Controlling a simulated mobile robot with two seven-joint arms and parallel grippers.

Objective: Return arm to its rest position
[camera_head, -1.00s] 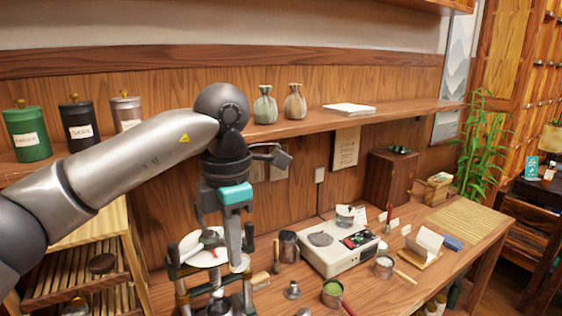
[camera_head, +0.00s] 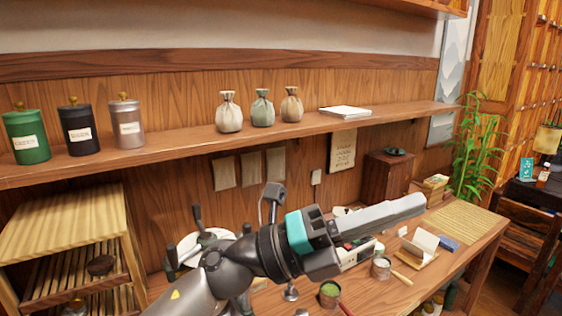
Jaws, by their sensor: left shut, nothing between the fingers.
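My left arm comes in from the bottom left and crosses the lower middle of the head view. Its gripper (camera_head: 408,207), with a teal band at the wrist, points right and is shut with nothing held. It shows in front of the worktable (camera_head: 452,268), and it hides most of the white scale (camera_head: 355,256). The arm also covers part of the press with a round white plate (camera_head: 190,246). My right gripper is not in view.
On the wall shelf (camera_head: 180,152) stand a green canister (camera_head: 27,136), a black canister (camera_head: 79,128), a metal canister (camera_head: 127,124) and cloth pouches (camera_head: 229,112). A bowl of green powder (camera_head: 330,294) and a small jar (camera_head: 381,268) stand near the arm. A slatted rack (camera_head: 60,232) is at left.

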